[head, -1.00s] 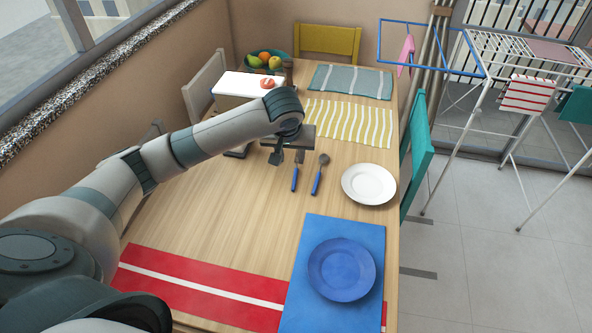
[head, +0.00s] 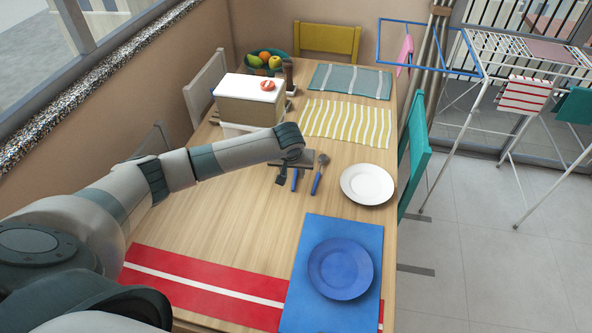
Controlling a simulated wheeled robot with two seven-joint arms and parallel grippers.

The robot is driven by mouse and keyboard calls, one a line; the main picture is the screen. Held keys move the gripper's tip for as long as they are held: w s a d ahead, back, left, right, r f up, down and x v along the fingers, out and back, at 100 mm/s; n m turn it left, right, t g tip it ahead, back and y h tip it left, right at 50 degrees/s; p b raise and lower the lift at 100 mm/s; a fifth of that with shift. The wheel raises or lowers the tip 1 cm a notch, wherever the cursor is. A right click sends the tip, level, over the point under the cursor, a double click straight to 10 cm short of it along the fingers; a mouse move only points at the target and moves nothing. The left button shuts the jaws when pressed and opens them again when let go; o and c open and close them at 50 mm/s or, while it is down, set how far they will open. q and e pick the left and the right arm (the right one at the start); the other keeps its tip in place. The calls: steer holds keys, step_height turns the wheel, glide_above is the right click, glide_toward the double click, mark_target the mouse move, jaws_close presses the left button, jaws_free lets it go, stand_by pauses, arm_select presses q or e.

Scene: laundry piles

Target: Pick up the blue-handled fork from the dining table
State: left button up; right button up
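The blue-handled fork (head: 294,181) lies on the wooden dining table (head: 215,220), left of a blue-handled spoon (head: 318,176). Only part of the fork's handle shows; its upper part is hidden behind my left gripper. My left gripper (head: 283,177) points down over the table at the fork, with a dark finger just left of the handle. I cannot tell whether it touches the fork or how far apart its fingers are. My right gripper is not in view.
A white plate (head: 367,184) stands right of the spoon. A blue plate (head: 341,268) sits on a blue placemat (head: 306,308) in front. A white-topped box (head: 248,103) and a fruit bowl (head: 265,64) are behind. The table's left middle is clear.

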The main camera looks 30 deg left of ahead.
mark_target(294, 180)
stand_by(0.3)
arm_select(q)
steer(key=shift+f, duration=0.2)
steer(key=shift+p+x, duration=0.65)
steer(key=shift+x, duration=0.1)
steer(key=shift+p+x, duration=0.3)
steer(key=shift+x, duration=1.4)
steer(key=shift+s, duration=0.1)
jaws_close()
